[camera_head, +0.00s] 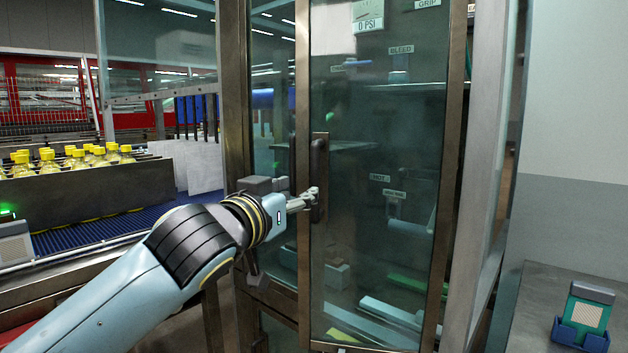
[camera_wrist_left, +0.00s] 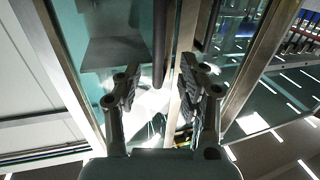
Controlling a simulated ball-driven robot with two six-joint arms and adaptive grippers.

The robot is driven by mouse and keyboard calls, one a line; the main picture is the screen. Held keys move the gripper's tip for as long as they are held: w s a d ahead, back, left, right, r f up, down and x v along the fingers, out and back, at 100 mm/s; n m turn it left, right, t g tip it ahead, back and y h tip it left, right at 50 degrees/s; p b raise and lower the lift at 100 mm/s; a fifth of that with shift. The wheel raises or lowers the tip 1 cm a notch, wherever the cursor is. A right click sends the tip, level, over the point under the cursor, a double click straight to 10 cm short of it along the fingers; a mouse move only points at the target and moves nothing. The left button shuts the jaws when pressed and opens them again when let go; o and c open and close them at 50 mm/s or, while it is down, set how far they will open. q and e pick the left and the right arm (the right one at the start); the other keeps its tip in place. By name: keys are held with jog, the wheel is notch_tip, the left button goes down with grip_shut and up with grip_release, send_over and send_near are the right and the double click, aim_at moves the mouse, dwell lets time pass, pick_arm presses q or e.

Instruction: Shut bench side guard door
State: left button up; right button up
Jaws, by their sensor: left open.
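The guard door (camera_head: 380,240) is a tall glass panel in a brown metal frame, standing in the middle of the head view. I cannot tell how wide any gap at its edge is. Its dark upright handle (camera_head: 319,165) sits near the left side of the door frame. My left gripper (camera_head: 312,198) is at the lower part of this handle. In the left wrist view my left gripper (camera_wrist_left: 161,88) has its fingers apart, with the dark handle bar (camera_wrist_left: 159,40) between or just beyond the tips. I cannot tell whether they touch it. My right gripper is not in view.
A metal post (camera_head: 234,90) stands left of the door. Yellow-capped bottles (camera_head: 75,158) stand by a blue conveyor (camera_head: 90,235) at left. A grey counter (camera_head: 535,300) with a green device in a blue holder (camera_head: 583,318) is at lower right. Labels mark the glass.

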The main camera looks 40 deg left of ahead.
aim_at(314, 185)
pick_arm(q)
jog(key=w, duration=0.2)
jog(key=w+p, duration=0.1)
jog(key=w, duration=0.1)
jog(key=w+a, duration=0.1)
jog(key=w, duration=0.1)
jog(key=shift+w, duration=0.3)
jog(key=shift+w+a+p, duration=0.2)
jog(key=shift+w+p, duration=0.1)
jog(key=shift+w, duration=0.45)
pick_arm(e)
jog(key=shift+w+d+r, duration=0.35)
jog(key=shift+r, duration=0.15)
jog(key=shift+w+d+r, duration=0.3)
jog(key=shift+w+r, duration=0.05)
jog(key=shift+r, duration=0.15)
pick_arm(q)
jog(key=c, duration=0.8)
grip_shut()
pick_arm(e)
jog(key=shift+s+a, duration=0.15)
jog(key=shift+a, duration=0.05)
pick_arm(q)
jog(key=shift+d, duration=0.1)
